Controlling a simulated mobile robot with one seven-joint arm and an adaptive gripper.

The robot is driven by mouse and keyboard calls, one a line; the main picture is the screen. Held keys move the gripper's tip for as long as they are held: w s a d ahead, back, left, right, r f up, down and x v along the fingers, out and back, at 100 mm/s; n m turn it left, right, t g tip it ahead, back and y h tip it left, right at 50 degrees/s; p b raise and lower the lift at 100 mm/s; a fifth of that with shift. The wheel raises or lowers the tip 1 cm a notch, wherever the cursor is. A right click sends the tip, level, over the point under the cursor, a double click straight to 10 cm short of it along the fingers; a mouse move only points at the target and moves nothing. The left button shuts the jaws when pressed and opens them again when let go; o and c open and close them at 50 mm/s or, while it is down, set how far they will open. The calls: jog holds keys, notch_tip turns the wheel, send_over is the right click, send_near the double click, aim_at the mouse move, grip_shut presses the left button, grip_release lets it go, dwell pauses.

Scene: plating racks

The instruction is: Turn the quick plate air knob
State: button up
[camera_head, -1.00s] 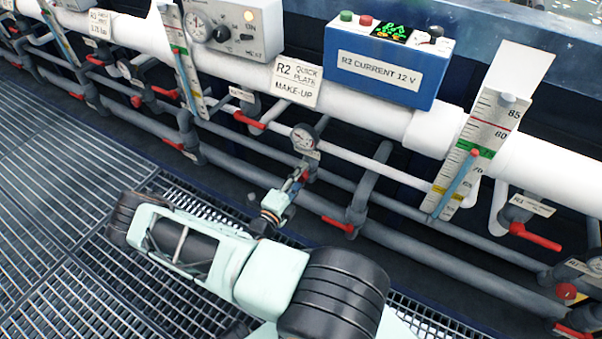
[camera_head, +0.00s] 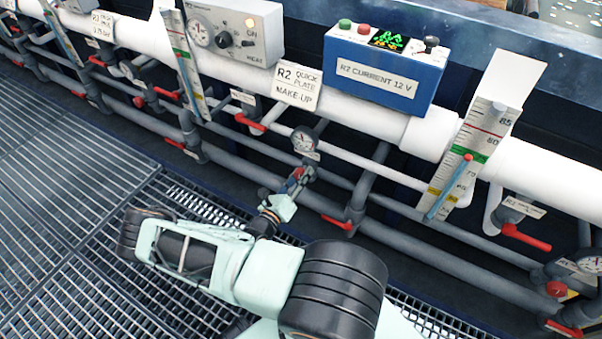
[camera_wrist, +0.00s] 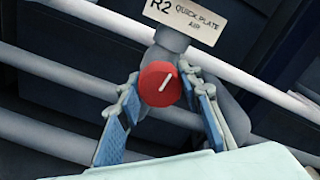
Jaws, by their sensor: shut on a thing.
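The quick plate air knob (camera_wrist: 159,84) is round and red with a white pointer line, which slants up to the right in the wrist view. It sits on a grey pipe fitting under the R2 QUICK PLATE AIR label (camera_wrist: 188,20). My gripper (camera_wrist: 160,92) has its two blue-padded fingers on either side of the knob, with the fingertips closed on its sides. The knob is mostly hidden there by the gripper.
A red-handled valve (camera_head: 337,222) is just right of my gripper, and another (camera_head: 250,123) is up to the left. White and grey pipes run behind. A blue R2 CURRENT box (camera_head: 388,68) and a flow tube board (camera_head: 468,160) stand above and right. Grating floor (camera_head: 60,250) is clear.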

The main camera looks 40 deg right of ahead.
jog(key=m+p, duration=0.2)
jog(key=m, duration=0.4)
jog(key=shift+w+a, duration=0.1)
jog(key=shift+m, duration=0.3)
dwell(0.3)
jog(key=o, duration=1.2)
jog(key=shift+c, duration=0.2)
jog(key=v, duration=1.2)
